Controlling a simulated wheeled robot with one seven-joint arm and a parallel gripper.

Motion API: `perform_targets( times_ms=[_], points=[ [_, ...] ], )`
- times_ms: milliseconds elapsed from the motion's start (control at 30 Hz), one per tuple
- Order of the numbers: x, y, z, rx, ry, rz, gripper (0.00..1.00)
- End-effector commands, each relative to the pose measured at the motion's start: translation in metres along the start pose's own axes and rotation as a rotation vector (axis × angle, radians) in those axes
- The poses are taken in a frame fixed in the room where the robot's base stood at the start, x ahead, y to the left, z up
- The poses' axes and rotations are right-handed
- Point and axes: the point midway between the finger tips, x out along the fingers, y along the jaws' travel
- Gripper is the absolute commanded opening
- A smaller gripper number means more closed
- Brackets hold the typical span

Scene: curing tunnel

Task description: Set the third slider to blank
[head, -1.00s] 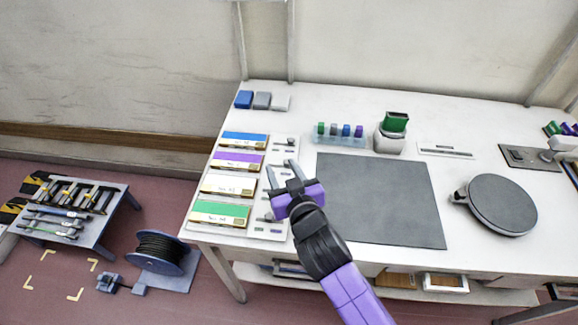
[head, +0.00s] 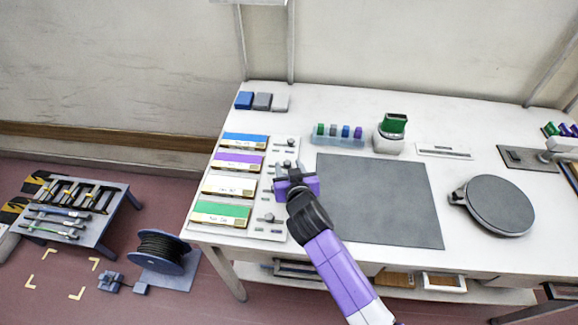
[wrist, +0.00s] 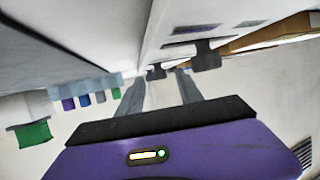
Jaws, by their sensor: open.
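A board on the table's left side carries rows of coloured label cards. The third card from the back, white (head: 229,187), has its slider hidden behind my gripper (head: 281,172) in the head view. My gripper is open over the slider column, its tips low at the board. In the wrist view a dark slider knob (wrist: 157,72) shows between the open fingers, and another knob (wrist: 207,55) lies to the right; I cannot tell surely which is the third. The front row's slider knob (head: 268,218) sits left in its row; the second row's knob (head: 288,165) sits further right.
A grey mat (head: 380,200) lies right of the board. A rack of coloured blocks (head: 338,141), a green-topped stamp (head: 391,133) and a round turntable (head: 497,205) stand on the table. Blue, grey and white blocks (head: 262,101) sit at the back left.

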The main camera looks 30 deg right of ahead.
Motion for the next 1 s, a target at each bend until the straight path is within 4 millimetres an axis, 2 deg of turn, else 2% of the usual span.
perform_targets(
  times_ms=[267,500,1000],
  points=[
    [0.0016,0.0002,0.0001,0.000,0.000,0.000,0.43],
    [0.0014,0.0002,0.0002,0.000,0.000,0.000,0.00],
    [0.0012,0.0001,0.0003,-0.001,0.000,0.000,0.00]
  ],
)
